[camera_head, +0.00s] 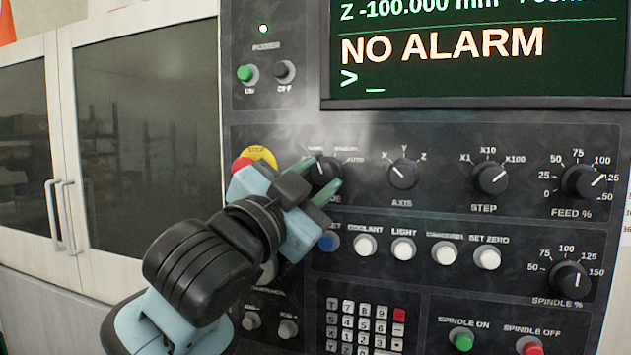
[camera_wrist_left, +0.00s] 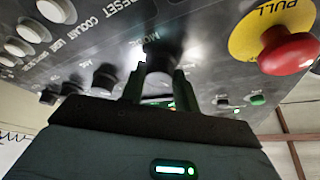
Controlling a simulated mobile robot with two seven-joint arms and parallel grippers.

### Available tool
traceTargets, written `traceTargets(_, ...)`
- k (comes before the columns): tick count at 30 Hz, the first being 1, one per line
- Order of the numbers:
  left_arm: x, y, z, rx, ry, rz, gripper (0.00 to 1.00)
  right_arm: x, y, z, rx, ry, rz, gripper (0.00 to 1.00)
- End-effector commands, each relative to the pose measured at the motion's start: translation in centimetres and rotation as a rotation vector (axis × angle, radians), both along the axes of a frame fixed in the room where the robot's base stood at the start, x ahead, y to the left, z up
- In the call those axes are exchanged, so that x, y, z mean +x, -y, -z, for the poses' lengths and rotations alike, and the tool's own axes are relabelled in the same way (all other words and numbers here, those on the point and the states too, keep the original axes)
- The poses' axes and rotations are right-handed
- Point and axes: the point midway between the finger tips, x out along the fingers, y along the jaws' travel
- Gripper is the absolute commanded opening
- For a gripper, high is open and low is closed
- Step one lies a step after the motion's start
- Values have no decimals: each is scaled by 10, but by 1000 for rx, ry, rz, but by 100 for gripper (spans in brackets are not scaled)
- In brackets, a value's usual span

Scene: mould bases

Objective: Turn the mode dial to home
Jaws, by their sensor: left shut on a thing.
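The mode dial (camera_head: 326,170) is a black knob on the dark control panel, left of the axis dial. Marks and small labels, one reading AUTO, sit around it; the rest are too small or covered. My left gripper (camera_head: 322,184) reaches it from the lower left, with its green fingers on the dial. In the left wrist view the dial (camera_wrist_left: 160,58) sits between the two fingertips of the gripper (camera_wrist_left: 157,85), which is shut on it. The dial's pointer direction is hard to tell. My right gripper is not in view.
The yellow-ringed red emergency stop (camera_head: 258,160) is close beside my left gripper, partly covered by it. The axis dial (camera_head: 403,174) and step dial (camera_head: 490,178) are to the right. A row of buttons (camera_head: 404,248) lies below. The screen (camera_head: 480,50) reads NO ALARM.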

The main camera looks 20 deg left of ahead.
Motion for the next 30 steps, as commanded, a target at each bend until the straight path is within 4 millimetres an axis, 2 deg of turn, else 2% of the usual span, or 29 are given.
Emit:
traceTargets(16, 1, 0, 1, 32, -2, 0, 8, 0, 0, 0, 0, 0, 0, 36)
traceTargets(17, 1, 0, 1, 32, -2, 0, 32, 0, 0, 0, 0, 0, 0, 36)
traceTargets(21, 1, 0, 1, 32, -2, 0, 50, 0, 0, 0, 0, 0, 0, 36)
traceTargets(30, 0, 0, 0, 31, -1, 0, 53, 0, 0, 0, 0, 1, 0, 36)
